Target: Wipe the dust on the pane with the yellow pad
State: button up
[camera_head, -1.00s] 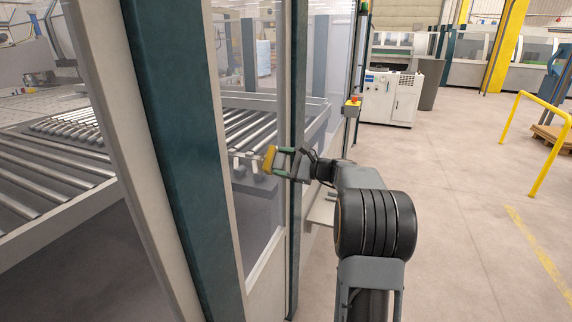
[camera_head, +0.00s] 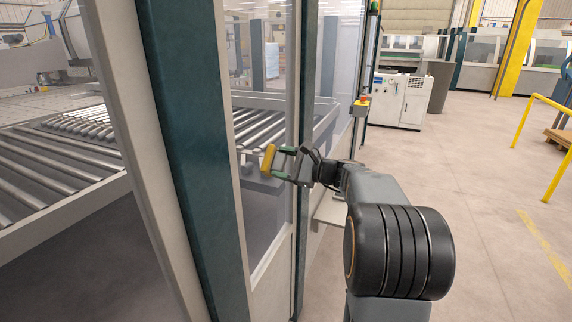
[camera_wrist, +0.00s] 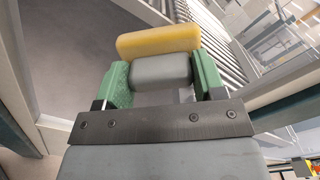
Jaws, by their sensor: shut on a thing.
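The yellow pad (camera_head: 268,158) is in front of the glass pane (camera_head: 262,205), near its right frame post. I cannot tell whether the pad touches the glass. My gripper (camera_head: 281,164) is shut on the pad's grey holder (camera_wrist: 160,72). In the wrist view the yellow pad (camera_wrist: 158,42) spans the top of the holder, between and beyond the green fingers. Faint grey shapes show through or on the pane left of the pad. I cannot make out the dust clearly.
A teal post (camera_head: 190,140) and a pale post stand left of the pane. Roller conveyors (camera_head: 85,135) lie behind the glass. A small box with a red button (camera_head: 362,104) is on the frame at right. The floor (camera_head: 480,190) at right is open, up to a yellow rail (camera_head: 530,112).

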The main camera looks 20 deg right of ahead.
jog(key=shift+s+a, duration=0.5)
jog(key=shift+w+d+r+p, duration=0.15)
jog(key=shift+r+p, duration=0.25)
jog(key=shift+r, duration=0.4)
jog(key=shift+w+d+f+p, duration=0.15)
jog(key=shift+w+d+p, duration=2.25)
jog(key=shift+w+d, duration=1.2)
jog(key=shift+s+d, duration=0.15)
jog(key=shift+s, duration=0.1)
jog(key=shift+b+v, duration=0.4)
jog(key=shift+v, duration=2.55)
jog(key=shift+d, duration=0.1)
